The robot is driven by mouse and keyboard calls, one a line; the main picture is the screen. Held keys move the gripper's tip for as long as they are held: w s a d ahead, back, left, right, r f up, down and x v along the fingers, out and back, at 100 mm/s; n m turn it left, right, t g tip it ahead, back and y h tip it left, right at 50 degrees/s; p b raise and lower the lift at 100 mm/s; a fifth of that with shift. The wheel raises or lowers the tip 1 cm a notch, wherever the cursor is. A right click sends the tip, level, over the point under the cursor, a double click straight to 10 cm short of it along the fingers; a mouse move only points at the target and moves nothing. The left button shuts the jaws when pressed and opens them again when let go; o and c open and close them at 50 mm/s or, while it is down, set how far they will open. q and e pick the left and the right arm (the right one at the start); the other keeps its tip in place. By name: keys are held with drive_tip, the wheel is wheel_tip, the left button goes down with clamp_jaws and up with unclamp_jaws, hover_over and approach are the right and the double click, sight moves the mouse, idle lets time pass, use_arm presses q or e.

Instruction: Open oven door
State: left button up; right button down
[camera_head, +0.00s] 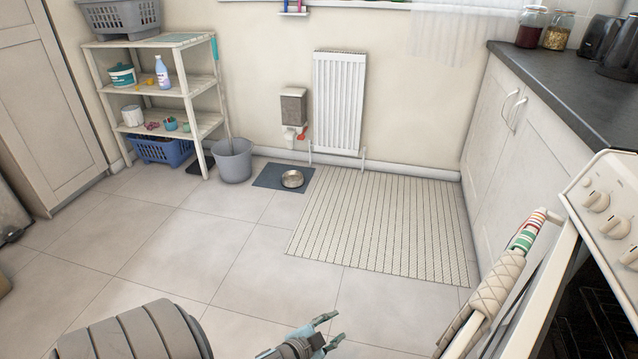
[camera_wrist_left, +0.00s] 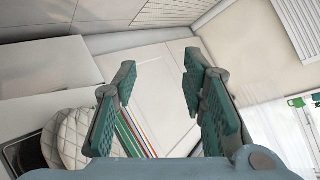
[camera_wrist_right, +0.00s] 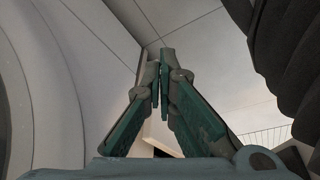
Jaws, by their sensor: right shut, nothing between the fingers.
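The oven (camera_head: 600,200) stands at the right edge of the head view, with a cream control panel and knobs. Its door (camera_head: 540,305) is tilted partly open, and dark racks show inside. A quilted cloth (camera_head: 490,295) and a striped towel (camera_head: 528,232) hang on the front of the door. My left gripper (camera_head: 329,331) is open and empty, well to the left of the door. In the left wrist view the striped towel (camera_wrist_left: 132,135) and quilted cloth (camera_wrist_left: 72,138) show behind its left finger. My right gripper (camera_wrist_right: 161,62) is shut and empty, seen only in the right wrist view.
White cabinets (camera_head: 510,140) with a dark counter (camera_head: 570,95) run behind the oven. A striped rug (camera_head: 385,225) lies on the floor, with a metal bowl (camera_head: 292,179) on a mat beyond it. A shelf (camera_head: 150,88) and bucket (camera_head: 233,160) stand far left. The middle floor is clear.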

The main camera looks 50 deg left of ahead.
use_arm(q)
drive_tip(key=s+d+f+n+g, duration=0.1)
drive_tip(key=s+f+n+g, duration=0.1)
drive_tip(key=s+f, duration=0.3)
wheel_tip(320, 180, down, 2)
drive_tip(key=shift+s+d+f+n+g+y+b, duration=0.15)
drive_tip(key=shift+s+d+n+g+y+b, duration=0.2)
drive_tip(key=shift+g, duration=0.35)
